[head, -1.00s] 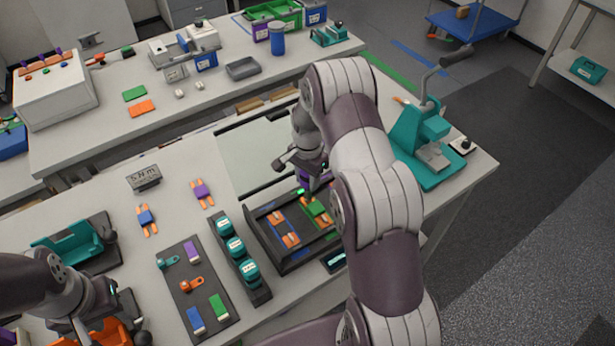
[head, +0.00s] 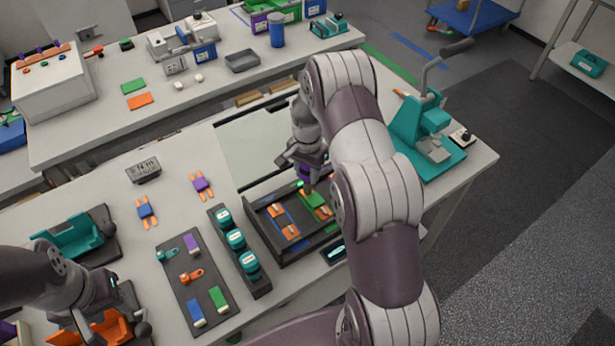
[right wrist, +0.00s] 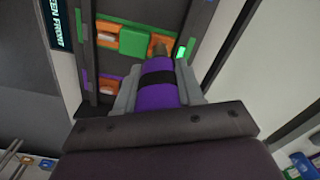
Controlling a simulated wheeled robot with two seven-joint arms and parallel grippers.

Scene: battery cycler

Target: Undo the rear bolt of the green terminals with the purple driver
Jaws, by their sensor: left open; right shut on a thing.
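The green terminals (head: 314,199) sit in the right part of the dark cycler tray (head: 268,253); the green block also shows in the right wrist view (right wrist: 135,41), with orange pieces beside it. My right gripper (head: 308,168) is shut on the purple driver (right wrist: 158,95), which has a black band. The driver's tip (right wrist: 159,49) is at the orange piece beside the green block, near a lit green light (right wrist: 181,52). I cannot tell whether it touches the bolt, which is hidden. My left gripper (head: 118,318) is open at the lower left, near an orange holder (head: 92,330).
Teal cups (head: 236,239) stand left of the tray. A dark mat (head: 183,272) holds small tools and blocks. A teal press (head: 425,140) stands at the right. The glass panel (head: 250,150) lies behind the tray.

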